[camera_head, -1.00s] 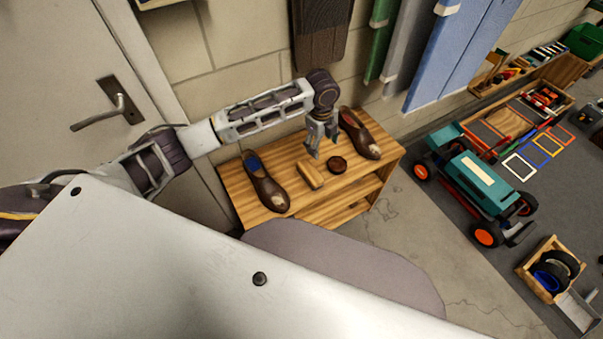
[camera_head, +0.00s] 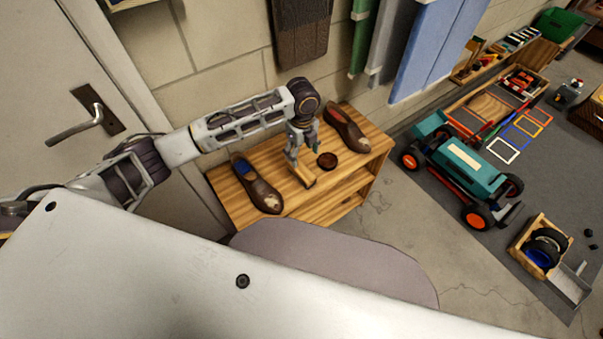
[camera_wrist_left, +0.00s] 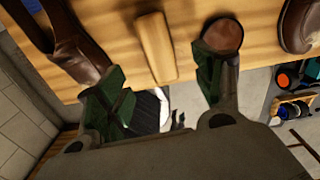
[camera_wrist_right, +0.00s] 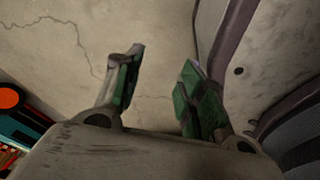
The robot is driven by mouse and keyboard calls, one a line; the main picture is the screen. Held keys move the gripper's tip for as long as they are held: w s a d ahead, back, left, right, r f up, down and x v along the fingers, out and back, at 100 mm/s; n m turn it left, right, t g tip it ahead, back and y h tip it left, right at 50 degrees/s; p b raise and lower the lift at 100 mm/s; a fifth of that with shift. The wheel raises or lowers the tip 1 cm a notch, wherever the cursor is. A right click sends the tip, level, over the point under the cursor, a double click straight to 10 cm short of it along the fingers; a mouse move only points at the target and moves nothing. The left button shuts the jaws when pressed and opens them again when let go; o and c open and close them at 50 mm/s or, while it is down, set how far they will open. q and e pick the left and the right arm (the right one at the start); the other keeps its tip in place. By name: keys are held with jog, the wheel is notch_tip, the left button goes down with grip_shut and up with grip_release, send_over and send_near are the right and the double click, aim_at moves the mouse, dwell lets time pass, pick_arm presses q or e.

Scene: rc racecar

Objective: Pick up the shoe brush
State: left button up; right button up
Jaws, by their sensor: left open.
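The shoe brush (camera_head: 304,177) is a small tan wooden block on the wooden shoe bench (camera_head: 237,205), between two brown shoes. In the left wrist view the brush (camera_wrist_left: 156,47) lies between and beyond the fingertips, with space on both sides. My left gripper (camera_head: 301,150) is open and points down just over the brush, partly hiding it in the head view. In the left wrist view the left gripper (camera_wrist_left: 160,90) holds nothing. My right gripper (camera_wrist_right: 158,85) is open and empty above bare concrete floor; it does not show in the head view.
A round dark polish tin (camera_head: 327,160) stands close to the brush. One shoe (camera_head: 257,183) is at the left, the other (camera_head: 346,130) at the back right. A teal RC car (camera_head: 466,165) and a crate of tyres (camera_head: 541,247) are on the floor at right.

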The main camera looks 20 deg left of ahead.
pick_arm(q)
send_over(302, 169)
notch_tip(302, 169, down, 5)
jog(key=shift+r+b, duration=0.15)
jog(key=shift+b, duration=0.15)
jog(key=shift+f, duration=0.65)
pick_arm(e)
jog(key=shift+w+a+r, duration=0.15)
jog(key=shift+w+a, duration=0.15)
jog(key=shift+w, duration=0.2)
jog(key=shift+w+a+r, duration=0.1)
jog(key=shift+w+a, duration=0.15)
jog(key=shift+w, duration=0.25)
jog(key=shift+s+f, duration=0.1)
jog(key=shift+s, duration=0.1)
